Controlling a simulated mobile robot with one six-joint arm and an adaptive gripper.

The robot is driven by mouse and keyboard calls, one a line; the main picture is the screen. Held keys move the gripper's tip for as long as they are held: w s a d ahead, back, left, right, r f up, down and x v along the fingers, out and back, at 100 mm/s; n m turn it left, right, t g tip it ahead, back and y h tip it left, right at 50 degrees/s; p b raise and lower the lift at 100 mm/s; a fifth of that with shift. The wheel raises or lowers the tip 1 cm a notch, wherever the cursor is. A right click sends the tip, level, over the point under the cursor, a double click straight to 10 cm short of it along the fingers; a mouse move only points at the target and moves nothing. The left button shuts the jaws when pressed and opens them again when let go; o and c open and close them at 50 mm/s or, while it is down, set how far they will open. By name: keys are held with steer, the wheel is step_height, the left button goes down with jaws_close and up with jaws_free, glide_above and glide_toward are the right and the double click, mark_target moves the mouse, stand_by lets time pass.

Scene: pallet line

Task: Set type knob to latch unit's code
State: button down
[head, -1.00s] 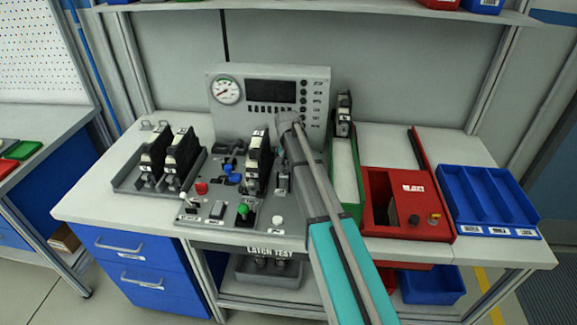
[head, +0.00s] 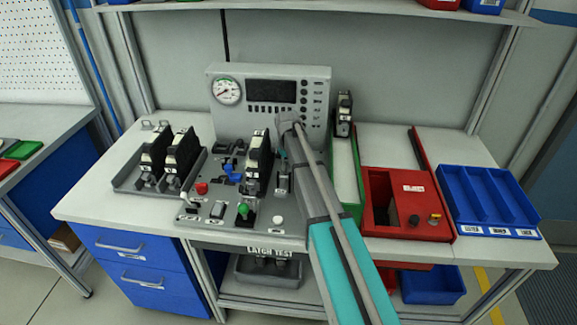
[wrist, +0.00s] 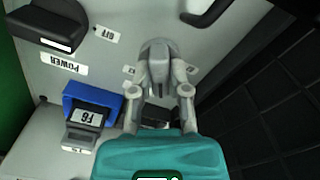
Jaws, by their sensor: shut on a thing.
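My gripper (wrist: 159,82) is shut on a grey knob (wrist: 157,60) in the wrist view, one finger on each side of it. The knob stands on the light grey panel, and small labels beside it are partly covered by the fingers. In the head view my gripper (head: 281,152) is low over the right part of the test fixture, mostly hidden by my arm. A dark latch unit with a white label (head: 258,160) stands upright in the fixture, just left of my gripper.
The gauge panel (head: 270,103) rises behind the fixture (head: 222,225). The wrist view shows a blue part (wrist: 75,95) and a dark switch by a POWER label. Two units stand in a tray (head: 122,180) at left. A red box (head: 415,190) and blue bin (head: 490,200) are at right.

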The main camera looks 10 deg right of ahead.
steer(key=shift+s, duration=0.2)
steer(key=c, duration=0.6)
jaws_free()
steer(key=shift+w, duration=0.1)
